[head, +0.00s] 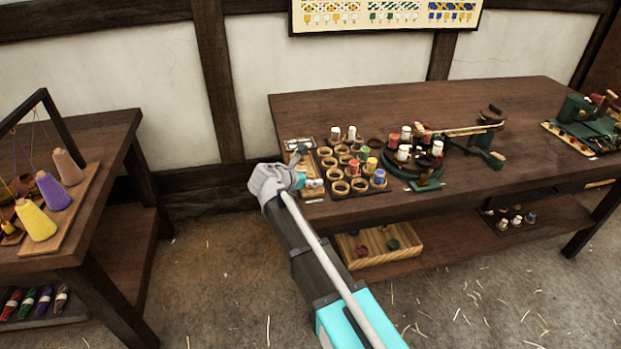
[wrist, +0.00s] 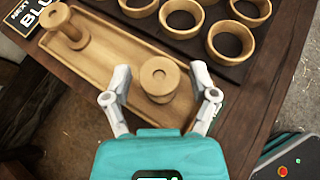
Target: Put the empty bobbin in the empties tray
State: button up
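A bare wooden bobbin (wrist: 159,78) stands upright, seen from above, at the near end of a pale wooden tray (wrist: 120,62). It lies between the two fingers of my gripper (wrist: 160,88), which are spread with a gap on each side. Its base is partly hidden, so I cannot tell if it touches the tray floor. A second bare bobbin (wrist: 66,28) is at the tray's far left end. In the head view my gripper (head: 304,183) is over the left front corner of the bench, hiding part of the tray.
A dark rack with several round wooden cups (wrist: 230,40) is right beside the tray. A lettered card (wrist: 32,14) lies past the tray's far end. A green winder (head: 425,160) stands farther right on the bench (head: 350,105). A wooden box (head: 400,238) sits on the lower shelf.

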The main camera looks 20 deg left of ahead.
jog(key=shift+r, duration=0.15)
jog(key=shift+s+a+r+p, duration=0.1)
jog(key=shift+s+r+p, duration=0.1)
jog(key=shift+p, duration=0.1)
jog(key=p+v, duration=0.5)
jog(key=v, duration=0.6)
jog(key=shift+s, duration=0.2)
jog(key=shift+a, duration=0.1)
dwell(0.5)
